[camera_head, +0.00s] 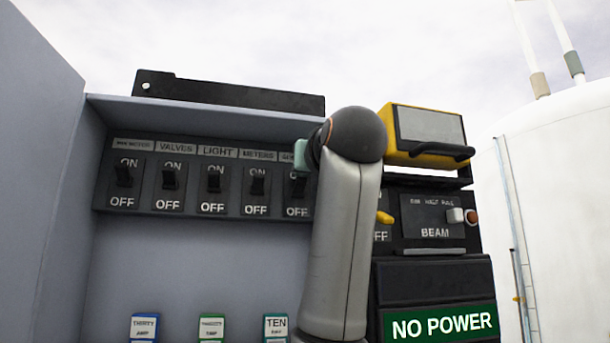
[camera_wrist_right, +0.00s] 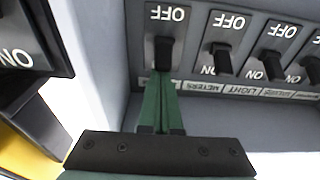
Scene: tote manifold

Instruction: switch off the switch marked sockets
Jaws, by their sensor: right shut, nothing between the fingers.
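The sockets switch is the rightmost of the row in the head view, with its black lever (camera_head: 297,184) above an OFF mark. Its label is mostly covered by my right gripper (camera_head: 302,157); only its first letters show. In the right wrist view, upside down, the lever (camera_wrist_right: 163,53) stands just beyond the tips of my right gripper (camera_wrist_right: 160,85). The green fingers are shut with nothing between them, at the ON side of the lever. They hide the ON mark; OFF is clear. I cannot tell whether the tips touch the lever. My left gripper is not in view.
Switches marked METERS (camera_head: 257,183), LIGHT (camera_head: 214,180) and VALVES (camera_head: 170,177) stand in the same row. To the right are a BEAM panel (camera_head: 434,215), a yellow box (camera_head: 425,130) and a NO POWER sign (camera_head: 441,323). A side wall (camera_head: 45,180) bounds the left.

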